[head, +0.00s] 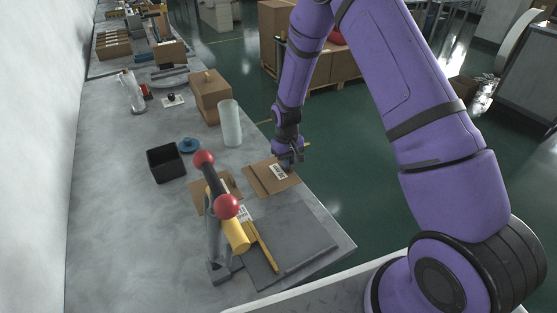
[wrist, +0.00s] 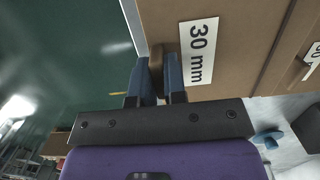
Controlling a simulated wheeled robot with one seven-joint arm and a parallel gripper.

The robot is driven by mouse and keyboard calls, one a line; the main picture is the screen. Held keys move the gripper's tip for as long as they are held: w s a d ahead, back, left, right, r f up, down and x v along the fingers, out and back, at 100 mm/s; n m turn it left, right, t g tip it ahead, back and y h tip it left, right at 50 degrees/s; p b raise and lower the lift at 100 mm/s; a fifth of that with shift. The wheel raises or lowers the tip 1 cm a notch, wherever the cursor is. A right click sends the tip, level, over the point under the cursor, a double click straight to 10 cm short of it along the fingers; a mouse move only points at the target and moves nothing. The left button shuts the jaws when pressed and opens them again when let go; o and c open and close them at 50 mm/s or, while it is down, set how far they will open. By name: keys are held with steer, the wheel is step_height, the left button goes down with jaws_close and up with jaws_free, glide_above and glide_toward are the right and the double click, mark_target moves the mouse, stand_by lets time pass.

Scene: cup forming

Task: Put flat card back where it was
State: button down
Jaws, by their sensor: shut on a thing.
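The flat card (head: 265,181) is brown cardboard with a white label. It is near the table's right edge in the head view, lying on or just above the top; I cannot tell which. In the wrist view the card (wrist: 235,62) fills the upper right, and its label reads "30 mm". My gripper (head: 290,163) is at the card's far right edge. In the wrist view my gripper (wrist: 159,82) is shut on a small brown tab at the card's edge.
A lever press (head: 213,225) with red knobs and a yellow cylinder stands left, with another brown card (head: 198,201) by it. A dark grey plate (head: 300,235) is in front. A black open box (head: 165,164), blue part (head: 189,144) and pale cylinder (head: 230,122) stand behind.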

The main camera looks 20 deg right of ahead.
steer(key=w, duration=0.4)
steer(key=w+a, duration=0.1)
steer(key=w, duration=0.1)
steer(key=shift+w+f, duration=0.1)
steer(key=shift+f, duration=0.2)
steer(key=shift+w+f, duration=0.1)
steer(key=shift+f, duration=1.65)
steer(key=shift+f, duration=0.15)
steer(key=c, duration=1.2)
jaws_free()
steer(key=shift+o, duration=0.2)
